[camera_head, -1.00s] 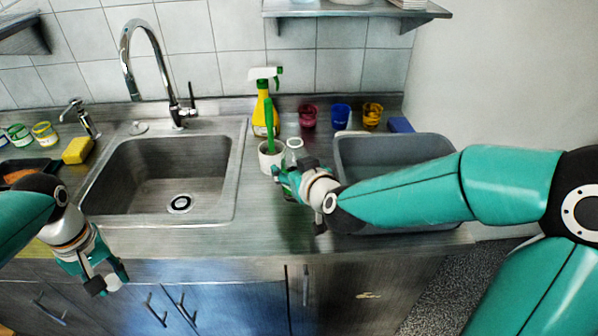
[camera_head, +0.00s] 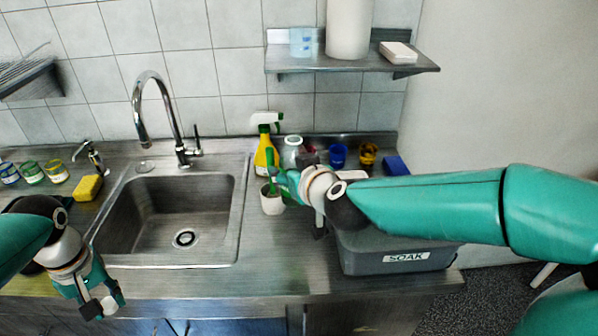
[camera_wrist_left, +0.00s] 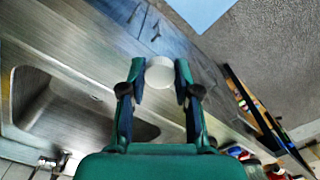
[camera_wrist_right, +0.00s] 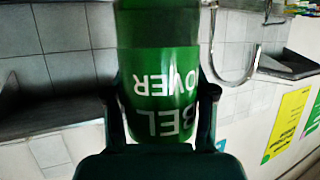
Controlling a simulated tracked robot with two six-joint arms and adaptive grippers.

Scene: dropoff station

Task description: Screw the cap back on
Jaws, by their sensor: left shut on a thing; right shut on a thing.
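My left gripper (camera_head: 104,304) is at the lower left of the head view, in front of the counter's front edge. In the left wrist view it is shut on a round white cap (camera_wrist_left: 160,73), held between its fingertips. My right gripper (camera_head: 287,184) is over the counter right of the sink. In the right wrist view it is shut on a green bottle (camera_wrist_right: 158,75) with white lettering, partly cut off. In the head view my arm and gripper hide most of the bottle. The cap and bottle are well apart.
A white cup (camera_head: 272,203) with a green brush stands below my right gripper. A yellow spray bottle (camera_head: 263,155) is behind it. A grey SOAK bin (camera_head: 370,262) is under my right arm. The sink (camera_head: 170,215) is empty. A yellow sponge (camera_head: 87,188) lies left of it.

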